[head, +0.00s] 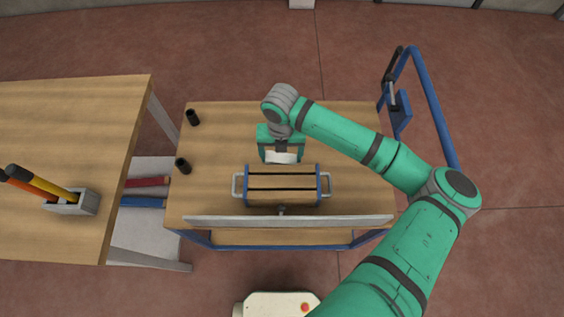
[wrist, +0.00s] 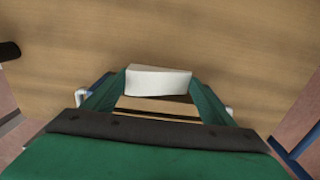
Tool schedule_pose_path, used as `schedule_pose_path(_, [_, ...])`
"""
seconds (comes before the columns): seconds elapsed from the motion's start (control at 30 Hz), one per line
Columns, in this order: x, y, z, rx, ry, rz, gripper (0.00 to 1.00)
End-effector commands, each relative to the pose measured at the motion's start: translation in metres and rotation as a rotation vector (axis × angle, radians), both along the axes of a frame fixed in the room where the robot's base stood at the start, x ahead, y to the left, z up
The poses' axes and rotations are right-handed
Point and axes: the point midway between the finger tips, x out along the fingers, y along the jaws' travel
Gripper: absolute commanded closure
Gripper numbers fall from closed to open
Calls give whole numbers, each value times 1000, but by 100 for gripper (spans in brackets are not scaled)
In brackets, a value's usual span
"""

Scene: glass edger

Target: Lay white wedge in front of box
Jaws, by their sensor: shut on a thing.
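A white wedge (head: 283,157) sits between the fingers of my gripper (head: 281,154), which is shut on it. The wedge also shows in the wrist view (wrist: 158,80), with a green finger at each side. The box (head: 262,182), with wooden slats, a blue frame and light side handles, stands on the cart top just nearer than the wedge in the head view. In the wrist view part of the box (wrist: 158,108) shows below the wedge. I cannot tell whether the wedge touches the wood under it.
The wooden cart top (head: 350,200) is clear to either side of the box. Two black cylinders (head: 192,117) (head: 182,165) stand at its left. A pale bar (head: 330,221) runs along its near edge. A blue handle frame (head: 430,90) rises at the right. A tool holder (head: 85,203) stands on the left table.

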Motion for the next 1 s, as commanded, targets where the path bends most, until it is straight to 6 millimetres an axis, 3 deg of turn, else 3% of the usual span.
schedule_pose_path(0.33, [0, 2, -28, 1, 1, 1, 50])
schedule_pose_path(0.6, [0, 0, -62, 0, 1, -1, 50])
schedule_pose_path(1.0, [0, -1, -66, 1, 0, -3, 50])
